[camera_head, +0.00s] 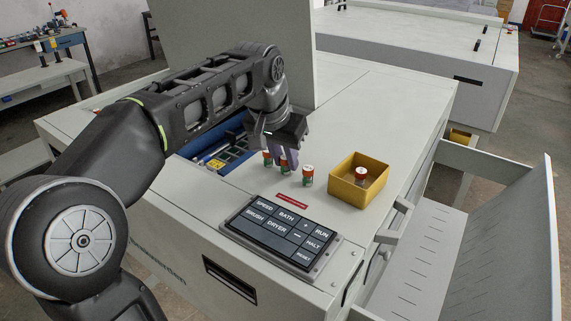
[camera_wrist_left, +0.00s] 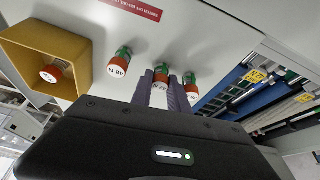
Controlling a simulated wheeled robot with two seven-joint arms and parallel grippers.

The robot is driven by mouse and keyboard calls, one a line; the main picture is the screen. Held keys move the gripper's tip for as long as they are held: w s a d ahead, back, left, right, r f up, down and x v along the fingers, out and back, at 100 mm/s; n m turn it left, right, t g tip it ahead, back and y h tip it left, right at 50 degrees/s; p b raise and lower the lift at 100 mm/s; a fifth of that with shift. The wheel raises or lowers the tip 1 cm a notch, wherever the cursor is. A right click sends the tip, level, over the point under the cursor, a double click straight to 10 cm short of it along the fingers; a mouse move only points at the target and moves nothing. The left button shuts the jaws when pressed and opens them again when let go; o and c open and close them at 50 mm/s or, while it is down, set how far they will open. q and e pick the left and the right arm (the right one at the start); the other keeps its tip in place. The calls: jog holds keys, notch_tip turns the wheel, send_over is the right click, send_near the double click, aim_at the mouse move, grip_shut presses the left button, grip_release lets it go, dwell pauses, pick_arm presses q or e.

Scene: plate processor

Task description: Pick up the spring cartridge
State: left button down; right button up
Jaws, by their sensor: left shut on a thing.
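Several small spring cartridges with white tops, orange-red upper bands and green lower parts are in view. My left gripper (camera_head: 284,158) points down over the machine top, its purple-grey fingers shut on the middle cartridge (camera_head: 284,167) of a row of three. That held cartridge (camera_wrist_left: 160,77) shows between the fingers in the left wrist view. Another cartridge (camera_head: 267,159) stands close on its left, and one (camera_head: 307,176) stands free on its right. A further cartridge (camera_head: 361,175) is inside the yellow bin (camera_head: 346,191). I cannot tell whether the held one touches the surface.
A dark button panel (camera_head: 280,237) lies in front of the row, with a red label strip (camera_head: 292,201) behind it. An open bay with blue parts (camera_head: 217,153) lies left of the cartridges. An open drawer (camera_head: 420,255) juts out at the right.

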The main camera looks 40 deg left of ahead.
pick_arm(q)
notch_tip(320, 180, up, 8)
jog(key=shift+w+f+p, duration=0.1)
jog(key=shift+f+p, duration=0.05)
jog(key=shift+p, duration=0.25)
jog(key=shift+r+p, duration=0.75)
jog(key=shift+r, duration=0.45)
